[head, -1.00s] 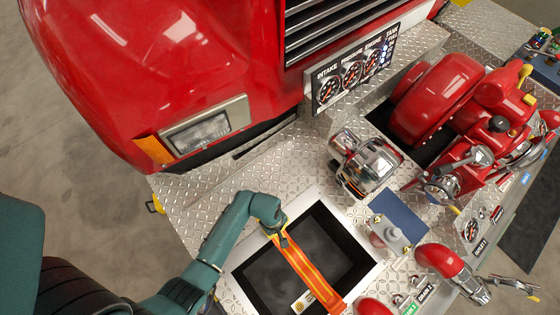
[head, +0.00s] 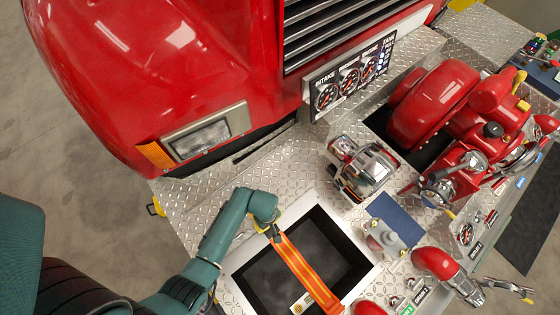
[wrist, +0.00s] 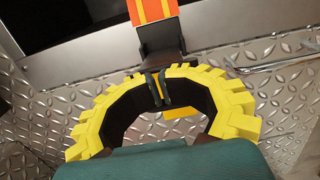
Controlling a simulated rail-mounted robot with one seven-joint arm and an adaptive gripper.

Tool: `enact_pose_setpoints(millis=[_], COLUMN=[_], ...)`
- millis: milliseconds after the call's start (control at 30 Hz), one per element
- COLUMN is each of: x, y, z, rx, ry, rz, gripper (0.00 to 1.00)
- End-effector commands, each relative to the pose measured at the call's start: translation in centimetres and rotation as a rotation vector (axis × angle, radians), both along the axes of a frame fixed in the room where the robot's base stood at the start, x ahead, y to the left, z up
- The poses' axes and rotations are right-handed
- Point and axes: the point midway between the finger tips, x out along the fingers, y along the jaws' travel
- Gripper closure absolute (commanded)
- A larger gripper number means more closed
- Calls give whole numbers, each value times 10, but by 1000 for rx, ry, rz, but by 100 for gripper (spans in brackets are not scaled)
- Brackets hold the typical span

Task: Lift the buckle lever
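The buckle (wrist: 161,52) is a black piece at the end of an orange strap (wrist: 151,10), at the top centre of the wrist view. The strap (head: 305,270) lies across a dark opening with a white frame in the head view. My gripper (wrist: 159,88) has yellow ridged fingers curving inward, with dark tips almost together right at the buckle's near end. Whether the lever is pinched between the tips is hidden. A yellow tab (wrist: 181,112) shows below the tips, between the fingers. In the head view my gripper (head: 269,231) is at the strap's upper end.
Diamond-plate bumper surrounds the dark opening (head: 290,265). The red truck front (head: 150,75) rises behind. A chrome fitting (head: 362,168), a grey valve (head: 386,238) on a blue plate, and a red pump (head: 435,105) stand to the right. A yellow hook (head: 156,207) is on the left edge.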

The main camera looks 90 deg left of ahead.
Motion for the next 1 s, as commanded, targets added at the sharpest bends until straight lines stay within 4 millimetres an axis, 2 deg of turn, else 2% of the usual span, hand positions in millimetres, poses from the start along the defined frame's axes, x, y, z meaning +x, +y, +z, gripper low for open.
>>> enact_pose_setpoints(millis=[33, 500, 1000], x=[-8, -2, -1], y=[4, 1, 0], z=[4, 59, 60], rx=[19, 23, 22], ry=[27, 21, 19], rz=[2, -1, -3], gripper=[100, 100, 100])
